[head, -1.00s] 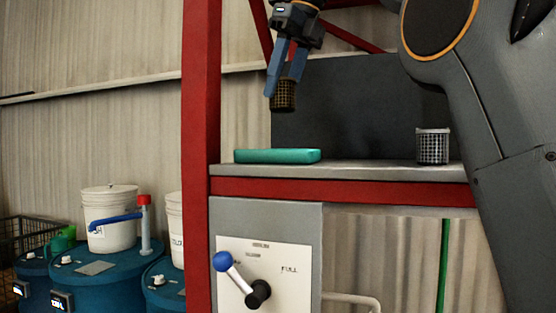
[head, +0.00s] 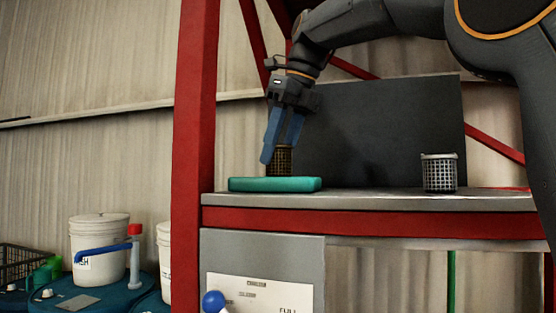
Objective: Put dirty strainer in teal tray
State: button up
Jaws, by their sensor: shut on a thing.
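The dirty strainer (head: 284,161) is a small brown mesh basket. My gripper (head: 282,145) points down with its blue fingers shut on the strainer. The strainer is upright at the teal tray (head: 275,185), with its lower end at the tray's top edge in the picture; I cannot tell whether it touches the tray's floor. The teal tray is low and shallow and sits at the left end of the grey shelf (head: 370,202). Part of the strainer is hidden behind a finger.
A grey mesh strainer (head: 439,173) stands on the shelf to the right. A red post (head: 196,140) rises left of the tray, and a dark panel (head: 390,135) stands behind. The shelf between tray and grey strainer is clear. White buckets (head: 99,248) stand at lower left.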

jog(key=shift+f, duration=0.95)
jog(key=shift+f, duration=0.15)
jog(key=o, duration=1.1)
jog(key=shift+v, duration=6.2)
jog(key=shift+w+a, duration=0.1)
jog(key=shift+a, duration=0.05)
